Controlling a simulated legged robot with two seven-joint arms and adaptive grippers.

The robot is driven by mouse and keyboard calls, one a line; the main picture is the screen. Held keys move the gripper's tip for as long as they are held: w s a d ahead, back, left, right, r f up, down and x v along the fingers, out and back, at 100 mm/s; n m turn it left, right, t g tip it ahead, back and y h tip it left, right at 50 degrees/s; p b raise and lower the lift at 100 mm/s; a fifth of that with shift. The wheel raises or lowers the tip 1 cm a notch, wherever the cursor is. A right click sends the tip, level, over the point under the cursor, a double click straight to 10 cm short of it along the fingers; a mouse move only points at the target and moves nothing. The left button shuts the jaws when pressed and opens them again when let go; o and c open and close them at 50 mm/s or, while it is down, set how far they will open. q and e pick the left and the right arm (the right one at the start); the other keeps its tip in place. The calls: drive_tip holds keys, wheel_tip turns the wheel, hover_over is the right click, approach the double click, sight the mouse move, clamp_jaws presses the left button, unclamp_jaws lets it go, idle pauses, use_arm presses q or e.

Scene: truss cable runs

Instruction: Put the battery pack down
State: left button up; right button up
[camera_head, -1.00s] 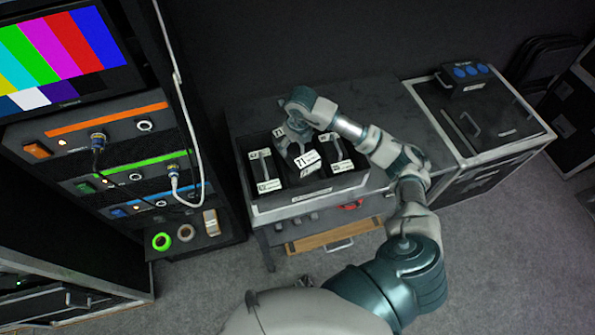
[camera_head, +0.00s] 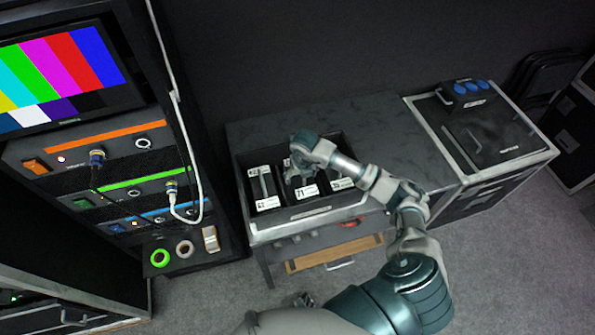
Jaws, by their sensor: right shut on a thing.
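The battery pack labelled 71 (camera_head: 307,190) is dark with a white label. It sits low in the middle of the black open bin (camera_head: 305,214), between two other packs. My right gripper (camera_head: 300,176) is shut on its top; the hand hides part of the pack. Whether its underside touches the bin floor is hidden. My left gripper is not in view.
A pack labelled 62 (camera_head: 266,190) stands on the left in the bin, another pack (camera_head: 341,184) on the right. The equipment rack (camera_head: 130,190) with plugged cables is close on the left. A flight case (camera_head: 490,150) stands on the right.

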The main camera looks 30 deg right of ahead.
drive_tip(key=shift+d+f, duration=0.25)
drive_tip(key=shift+f, duration=0.15)
drive_tip(key=shift+d, duration=0.15)
drive_tip(key=o, duration=1.6)
drive_tip(key=shift+a+f, duration=0.1)
drive_tip(key=shift+a, duration=0.2)
drive_tip(key=shift+o, duration=0.3)
drive_tip(key=shift+a, duration=0.55)
drive_tip(key=shift+r, duration=0.45)
drive_tip(key=r, duration=0.7)
drive_tip(key=s+r, duration=0.1)
drive_tip(key=r, duration=0.2)
drive_tip(key=shift+s+d+r, duration=0.1)
drive_tip(key=shift+d+r, duration=0.1)
drive_tip(key=shift+a+r, duration=0.15)
drive_tip(key=shift+r, duration=0.2)
drive_tip(key=shift+s+r, duration=0.1)
drive_tip(key=shift+r, duration=0.05)
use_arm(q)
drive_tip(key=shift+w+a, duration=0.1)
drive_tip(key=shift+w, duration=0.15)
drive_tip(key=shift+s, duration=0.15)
use_arm(e)
drive_tip(key=shift+d, duration=0.35)
